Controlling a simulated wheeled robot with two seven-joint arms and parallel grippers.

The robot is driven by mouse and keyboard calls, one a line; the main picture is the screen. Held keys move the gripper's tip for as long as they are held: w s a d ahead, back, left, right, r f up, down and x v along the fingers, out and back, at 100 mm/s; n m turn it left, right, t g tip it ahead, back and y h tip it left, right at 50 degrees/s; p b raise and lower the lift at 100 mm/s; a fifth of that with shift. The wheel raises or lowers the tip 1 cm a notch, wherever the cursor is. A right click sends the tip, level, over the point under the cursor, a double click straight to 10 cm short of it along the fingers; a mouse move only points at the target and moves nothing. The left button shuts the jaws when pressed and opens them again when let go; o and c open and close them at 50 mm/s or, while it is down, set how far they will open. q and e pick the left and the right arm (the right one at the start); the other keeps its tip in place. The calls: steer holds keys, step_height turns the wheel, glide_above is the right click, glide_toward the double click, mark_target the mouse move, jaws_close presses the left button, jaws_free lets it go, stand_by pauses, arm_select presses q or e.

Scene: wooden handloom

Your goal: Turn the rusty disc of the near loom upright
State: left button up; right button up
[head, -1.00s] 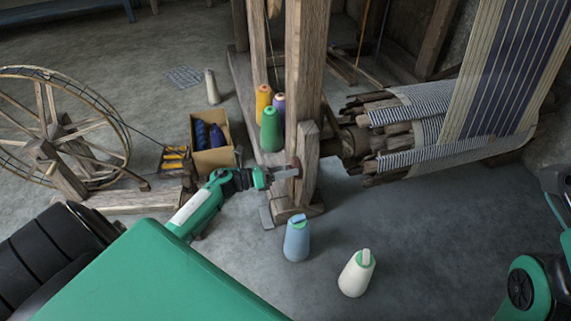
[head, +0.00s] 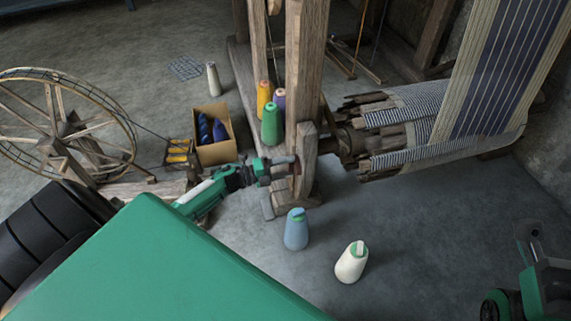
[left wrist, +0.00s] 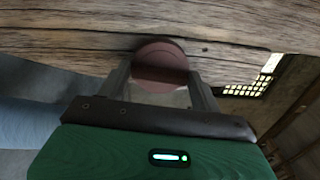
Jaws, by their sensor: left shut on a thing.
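The rusty disc (left wrist: 160,54) shows in the left wrist view as a round reddish-brown plate against the wooden beam of the near loom, with a darker raised bar across it. In the head view it is a small rusty spot on the side of the short post (head: 307,150), mostly hidden by my gripper. My left gripper (head: 292,163) reaches it from the left. In the left wrist view its two grey fingers (left wrist: 160,92) stand on either side of the disc's bar, shut on it.
A blue cone (head: 296,230) and a white cone (head: 351,263) stand on the floor in front of the post. A cardboard box (head: 218,152) and spinning wheel (head: 65,130) are left. Floor at front right is clear.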

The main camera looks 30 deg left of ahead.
arm_select(q)
steer(key=shift+a+n, duration=0.15)
steer(key=shift+n, duration=0.55)
steer(key=o, duration=0.9)
steer(key=shift+c, duration=0.2)
steer(key=shift+p, duration=0.3)
steer(key=p+v, duration=0.2)
steer(key=v, duration=1.1)
steer(key=shift+s+a+p, duration=0.2)
steer(key=shift+s+p, duration=0.15)
steer(key=shift+p, duration=0.05)
steer(key=shift+d, duration=0.1)
